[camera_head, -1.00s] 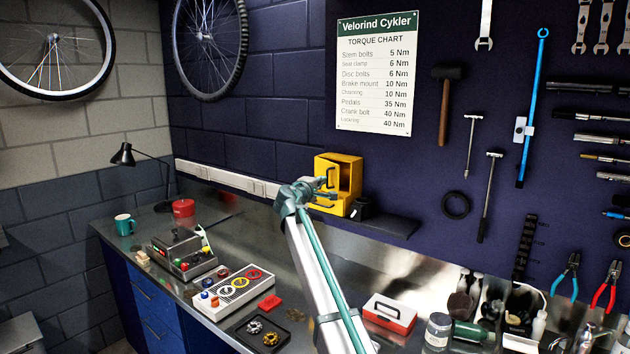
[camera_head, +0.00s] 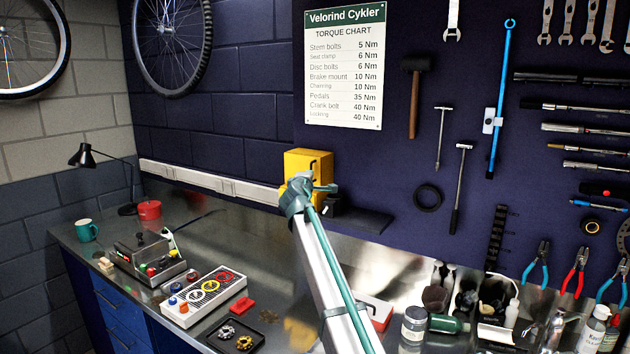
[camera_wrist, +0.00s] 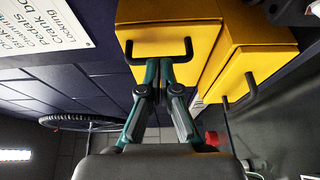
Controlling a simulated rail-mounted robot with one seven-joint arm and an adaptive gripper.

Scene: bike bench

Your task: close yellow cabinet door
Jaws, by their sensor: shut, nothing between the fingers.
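The yellow cabinet (camera_head: 304,160) stands on a dark wall shelf in the head view, partly hidden behind my arm's end. In the wrist view its door (camera_wrist: 165,35) is a yellow panel with a dark bar handle. A second yellow face (camera_wrist: 250,62) with its own dark handle is to the right. My gripper (camera_wrist: 158,68) is shut and empty, its fingertips overlapping the door's lower edge by the handle; I cannot tell whether they touch it. It also shows in the head view (camera_head: 322,187), in front of the cabinet. Whether the door is fully shut is unclear.
The dark shelf (camera_head: 362,218) extends right of the cabinet with its top mostly clear. Below, the metal bench holds a control box (camera_head: 150,257), a button panel (camera_head: 204,294), a tray (camera_head: 236,332) and bottles (camera_head: 415,325). Tools hang on the wall at right.

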